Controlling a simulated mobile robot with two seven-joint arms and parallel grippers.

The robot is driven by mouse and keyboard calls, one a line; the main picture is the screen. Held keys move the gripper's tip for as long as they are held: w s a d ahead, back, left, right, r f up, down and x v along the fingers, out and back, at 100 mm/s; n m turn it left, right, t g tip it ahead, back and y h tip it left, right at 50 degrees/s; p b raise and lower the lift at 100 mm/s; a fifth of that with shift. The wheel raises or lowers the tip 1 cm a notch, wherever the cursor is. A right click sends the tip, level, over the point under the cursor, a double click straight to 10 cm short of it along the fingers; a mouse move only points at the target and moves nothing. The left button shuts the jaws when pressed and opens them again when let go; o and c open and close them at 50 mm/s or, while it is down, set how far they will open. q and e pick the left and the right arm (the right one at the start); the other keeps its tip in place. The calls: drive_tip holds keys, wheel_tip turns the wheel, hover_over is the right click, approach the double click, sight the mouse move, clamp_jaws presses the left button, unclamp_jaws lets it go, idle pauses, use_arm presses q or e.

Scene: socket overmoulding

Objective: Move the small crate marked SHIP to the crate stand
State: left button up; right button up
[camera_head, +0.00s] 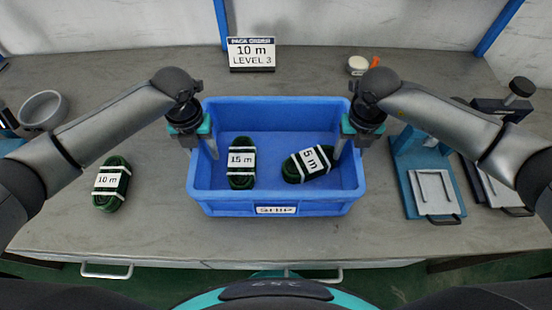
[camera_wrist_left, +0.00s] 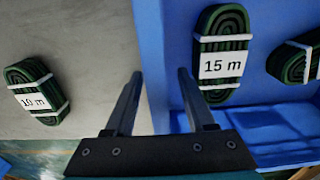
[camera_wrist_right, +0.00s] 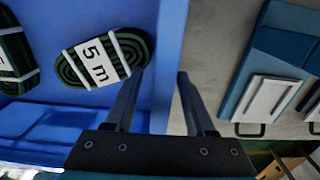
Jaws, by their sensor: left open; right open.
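The blue crate (camera_head: 225,207) with a SHIP label (camera_head: 276,210) on its front wall stands on the grey bench. Inside lie a green cable coil marked 15 m (camera_head: 241,163) and one marked 5 m (camera_head: 307,164). My left gripper (camera_head: 206,150) is open at the crate's left wall; in the left wrist view the wall (camera_wrist_left: 160,70) runs between its fingers. My right gripper (camera_head: 346,150) is open at the right wall; in the right wrist view that wall (camera_wrist_right: 165,70) lies between its fingers. I cannot tell whether any finger touches. No crate stand is recognisable.
A green coil marked 10 m (camera_head: 111,184) lies left of the crate. A sign reading 10 m LEVEL 3 (camera_head: 251,54) stands behind it. A blue fixture with a metal plate (camera_head: 433,190) is at the right, a grey bowl (camera_head: 43,108) at the left. The bench front edge is close.

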use_arm(q)
drive_tip(key=shift+f, duration=0.15)
use_arm(e)
drive_tip(key=shift+f, duration=0.15)
use_arm(q)
drive_tip(key=shift+c, duration=0.2)
use_arm(e)
drive_tip(key=shift+c, duration=0.2)
use_arm(q)
clamp_jaws()
use_arm(e)
clamp_jaws()
drive_tip(key=shift+w, duration=0.1)
idle(0.5)
